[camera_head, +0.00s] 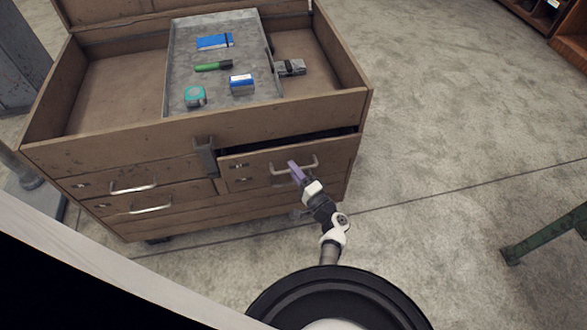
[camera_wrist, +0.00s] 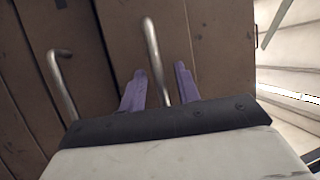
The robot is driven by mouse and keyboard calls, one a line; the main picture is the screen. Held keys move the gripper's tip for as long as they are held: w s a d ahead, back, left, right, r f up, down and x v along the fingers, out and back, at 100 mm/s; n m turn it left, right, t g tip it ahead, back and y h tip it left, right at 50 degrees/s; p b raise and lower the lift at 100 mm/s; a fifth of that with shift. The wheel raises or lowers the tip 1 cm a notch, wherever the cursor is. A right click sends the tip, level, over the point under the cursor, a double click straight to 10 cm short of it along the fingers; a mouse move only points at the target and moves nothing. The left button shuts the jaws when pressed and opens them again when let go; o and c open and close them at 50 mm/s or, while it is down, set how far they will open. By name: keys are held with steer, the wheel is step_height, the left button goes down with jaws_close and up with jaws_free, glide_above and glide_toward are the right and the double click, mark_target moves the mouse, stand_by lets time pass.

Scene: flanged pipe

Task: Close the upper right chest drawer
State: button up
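The upper right chest drawer (camera_head: 254,176) stands partly open, with a dark gap along its top edge. Its metal bar handle (camera_head: 315,165) is on the front face. My gripper (camera_head: 295,172) is at this handle and hides part of it. In the wrist view, the purple fingers of my gripper (camera_wrist: 160,70) are spread apart, one on each side of the handle (camera_wrist: 152,42). Space shows between the fingers and the bar, so they are not clamped on it. I cannot tell whether a fingertip touches the drawer front.
The wooden chest's top is open, with a grey tray (camera_head: 180,70) holding a blue box, green tool and tape measure. The left drawers (camera_head: 108,192) look shut. A green metal leg (camera_head: 540,235) stands at right. Floor right of the chest is clear.

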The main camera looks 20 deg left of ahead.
steer(key=shift+w+a, duration=0.2)
steer(key=shift+a, duration=0.05)
jaws_close()
steer(key=w+a+b, duration=0.2)
steer(key=w+b, duration=0.1)
steer(key=shift+w+a+r, duration=0.1)
steer(key=shift+w+r, duration=0.05)
steer(key=shift+w, duration=0.1)
stand_by(0.5)
